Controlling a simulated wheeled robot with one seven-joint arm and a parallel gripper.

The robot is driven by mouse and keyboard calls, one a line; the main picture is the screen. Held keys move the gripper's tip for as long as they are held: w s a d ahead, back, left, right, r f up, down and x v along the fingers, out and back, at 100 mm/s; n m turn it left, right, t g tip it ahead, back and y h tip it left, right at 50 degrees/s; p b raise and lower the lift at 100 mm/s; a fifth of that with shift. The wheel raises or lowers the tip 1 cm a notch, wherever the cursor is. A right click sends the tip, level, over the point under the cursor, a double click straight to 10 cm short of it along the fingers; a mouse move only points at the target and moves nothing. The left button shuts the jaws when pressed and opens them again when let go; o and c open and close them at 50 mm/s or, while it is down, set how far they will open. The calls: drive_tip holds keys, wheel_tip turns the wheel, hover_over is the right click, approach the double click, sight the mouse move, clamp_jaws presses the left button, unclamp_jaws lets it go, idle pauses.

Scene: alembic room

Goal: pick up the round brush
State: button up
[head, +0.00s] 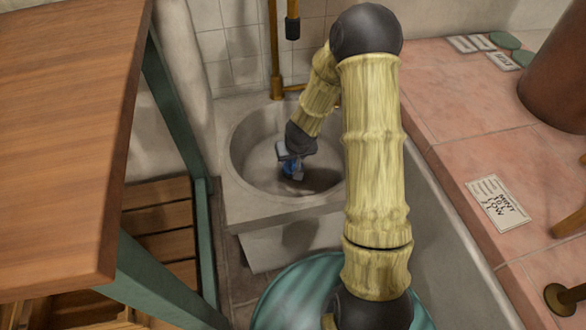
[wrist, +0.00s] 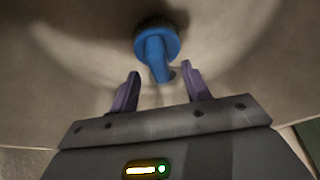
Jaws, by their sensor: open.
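The round brush (wrist: 157,43) is blue, with a round head and a short handle that points toward my gripper in the wrist view. It lies in the round basin of the stone sink (head: 240,150). In the head view only a bit of the blue brush (head: 291,169) shows beneath my gripper (head: 290,160). In the wrist view my gripper (wrist: 160,88) is open, with its two purple fingers on either side of the handle's near end.
The basin wall surrounds my gripper. A brass pipe (head: 273,50) rises behind the sink. A wooden table (head: 65,130) stands at the left. A pink tiled counter (head: 470,100) at the right holds a printed card (head: 497,203) and a brown pot (head: 560,75).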

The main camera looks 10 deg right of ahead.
drive_tip(key=b+x, duration=0.1)
drive_tip(key=x, duration=0.1)
drive_tip(key=shift+w+f, duration=0.1)
drive_tip(key=shift+f, duration=0.3)
drive_tip(key=shift+r, duration=0.1)
clamp_jaws()
